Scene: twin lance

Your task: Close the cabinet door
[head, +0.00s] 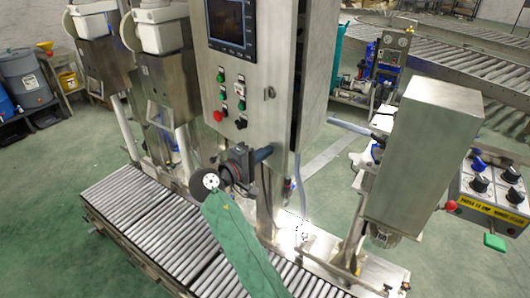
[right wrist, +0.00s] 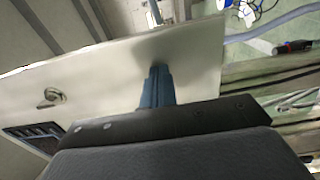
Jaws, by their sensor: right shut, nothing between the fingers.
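The steel control cabinet (head: 318,75) stands in the middle of the head view. Its door (head: 258,85) carries a screen, buttons and a lock, and stands slightly ajar, with a dark gap along its right edge. My right gripper (head: 264,154) is shut and empty, its blue fingers at the lower part of the door. In the right wrist view the closed fingers (right wrist: 157,85) point at the door panel (right wrist: 110,75), with the lock (right wrist: 51,97) to the left. The fingertips are at or very near the panel; contact is not certain. My left gripper is out of view.
A roller conveyor (head: 130,205) runs below the cabinet. Steel filling units (head: 105,65) stand at left. A grey steel box (head: 425,150) on a post and a control box with knobs (head: 490,190) stand at right. Green floor is open at far left.

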